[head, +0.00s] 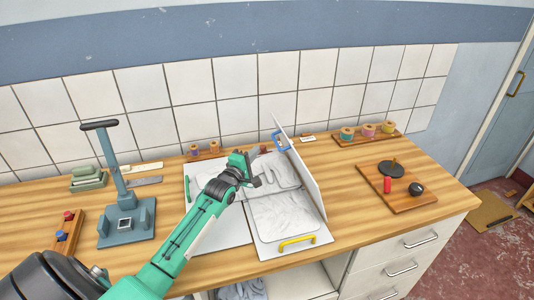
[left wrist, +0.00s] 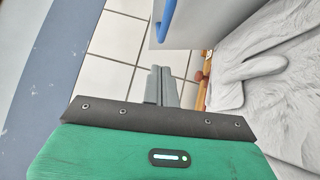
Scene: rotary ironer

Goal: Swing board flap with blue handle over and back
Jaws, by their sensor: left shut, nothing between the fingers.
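The board flap (head: 304,174) stands up on edge, roughly upright, at the right of the board. Its blue handle (head: 281,142) sits near the far end, facing left. In the left wrist view the blue handle (left wrist: 167,18) shows on the pale flap (left wrist: 200,22), beyond my fingertips. My left gripper (head: 255,152) is shut and empty, just left of the blue handle and apart from it. It also shows in the left wrist view (left wrist: 160,72). The board (head: 266,248) lies flat with grey padded shapes. My right gripper is not in view.
A yellow handle (head: 296,241) is at the board's front and a green handle (head: 187,188) at the left panel. A blue-grey stand (head: 125,220) is left. A wooden board with small items (head: 405,203) and thread spools (head: 367,130) are right. Tiled wall behind.

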